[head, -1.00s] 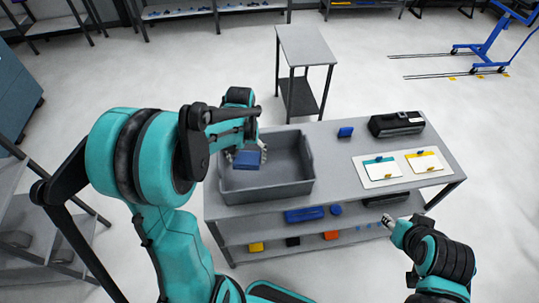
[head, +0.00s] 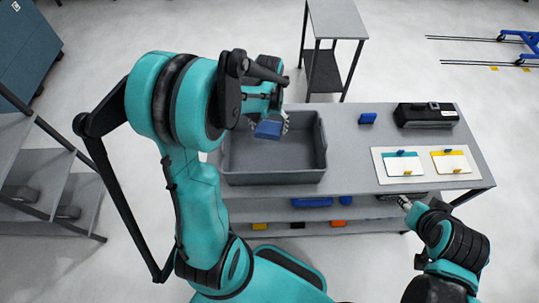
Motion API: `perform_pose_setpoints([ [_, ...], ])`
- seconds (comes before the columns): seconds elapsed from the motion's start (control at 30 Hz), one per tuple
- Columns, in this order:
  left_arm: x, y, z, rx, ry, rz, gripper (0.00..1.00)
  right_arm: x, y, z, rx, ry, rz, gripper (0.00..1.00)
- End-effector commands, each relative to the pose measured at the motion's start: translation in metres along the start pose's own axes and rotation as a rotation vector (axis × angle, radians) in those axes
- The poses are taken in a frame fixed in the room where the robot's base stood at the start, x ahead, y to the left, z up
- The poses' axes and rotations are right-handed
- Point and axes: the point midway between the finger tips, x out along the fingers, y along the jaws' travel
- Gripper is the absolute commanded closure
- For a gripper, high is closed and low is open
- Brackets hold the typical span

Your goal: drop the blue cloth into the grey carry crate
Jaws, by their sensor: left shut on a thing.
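The blue cloth (head: 268,130) shows as a small folded blue block in the head view. My left arm hides the crate's left back corner. How high the cloth is above the crate floor is hard to tell. My right gripper (head: 404,202) is in front of the bench at the right, small in the view, and its jaws cannot be made out.
On the grey workbench (head: 350,170) stand a small blue block (head: 368,118), a black case (head: 426,115) and a white board (head: 427,163) with two cards. A lower shelf holds blue, yellow and orange items. A narrow side table (head: 336,20) stands behind.

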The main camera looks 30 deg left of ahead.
Motion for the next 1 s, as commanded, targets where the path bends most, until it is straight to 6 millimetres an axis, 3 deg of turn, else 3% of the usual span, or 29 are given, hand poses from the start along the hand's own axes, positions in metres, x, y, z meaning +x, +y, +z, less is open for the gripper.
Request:
perform_pose_setpoints([
  [0.27,0.003,0.000,0.000,0.000,0.000,0.000,0.45,0.002,0.000,0.001,0.000,0.000,0.000,0.60],
  [0.3,0.003,0.000,0.000,0.000,0.000,0.000,0.21,0.002,0.000,0.001,0.000,0.000,0.000,0.60],
  [0.4,0.003,0.000,0.000,0.000,0.000,0.000,0.00,0.002,0.000,0.001,0.000,0.000,0.000,0.60],
  [0.77,0.002,0.000,0.000,0.000,0.000,0.000,0.00,0.002,0.000,0.001,0.000,0.000,0.000,0.60],
  [0.87,-0.007,0.000,0.000,0.000,0.000,0.000,0.00,0.002,0.000,0.001,0.000,0.000,0.000,0.60],
  [1.0,-0.032,0.000,0.001,0.000,0.000,0.000,0.00,0.002,0.000,0.001,0.000,0.000,0.000,0.60],
])
